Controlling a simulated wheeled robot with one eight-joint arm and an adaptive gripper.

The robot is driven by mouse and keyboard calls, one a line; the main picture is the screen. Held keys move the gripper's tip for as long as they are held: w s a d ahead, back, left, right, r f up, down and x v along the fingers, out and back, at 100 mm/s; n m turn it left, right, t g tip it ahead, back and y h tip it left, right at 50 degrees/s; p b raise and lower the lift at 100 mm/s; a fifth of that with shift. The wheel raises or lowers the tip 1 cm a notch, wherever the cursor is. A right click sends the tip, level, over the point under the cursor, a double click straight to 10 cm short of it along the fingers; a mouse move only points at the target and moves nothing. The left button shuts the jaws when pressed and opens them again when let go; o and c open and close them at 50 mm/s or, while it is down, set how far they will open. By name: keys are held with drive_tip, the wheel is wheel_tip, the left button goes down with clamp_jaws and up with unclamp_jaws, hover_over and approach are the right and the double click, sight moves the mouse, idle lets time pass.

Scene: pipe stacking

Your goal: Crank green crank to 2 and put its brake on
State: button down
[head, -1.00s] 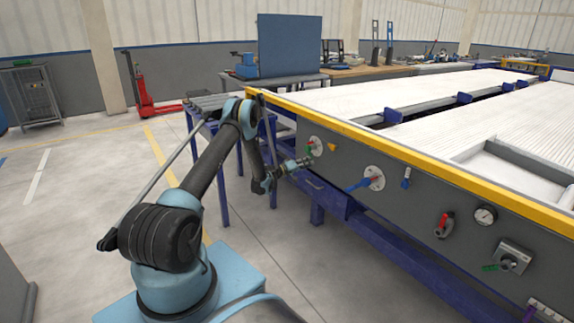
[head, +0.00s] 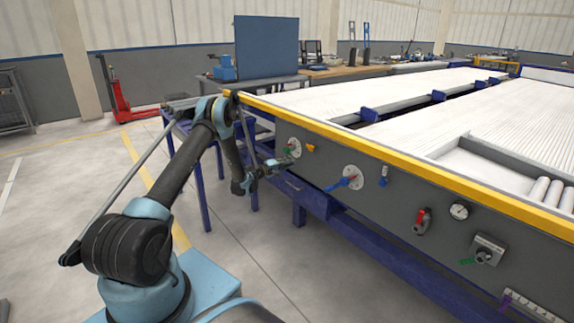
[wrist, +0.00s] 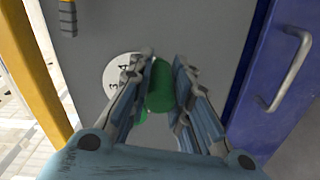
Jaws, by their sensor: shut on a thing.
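The green crank (wrist: 160,85) shows in the wrist view as a green handle between my fingers. Its white dial (wrist: 117,72) has the figures 3 and 4 visible on the left; my fingers hide much of the rest. My gripper (wrist: 163,68) is shut on the green crank. In the head view my gripper (head: 284,161) is at the leftmost dial (head: 294,147) on the machine's grey side panel. The crank's pointer and setting are hidden. A small yellow lever (head: 310,149) sits right of this dial; a yellow part also shows in the wrist view (wrist: 67,14).
A blue frame with a metal handle (wrist: 290,72) is beside my gripper.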

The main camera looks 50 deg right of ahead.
drive_tip(key=shift+w+a, duration=0.1)
drive_tip(key=shift+w, duration=0.05)
drive_tip(key=c, duration=1.4)
unclamp_jaws()
drive_tip(key=shift+c, duration=0.2)
drive_tip(key=v, duration=1.2)
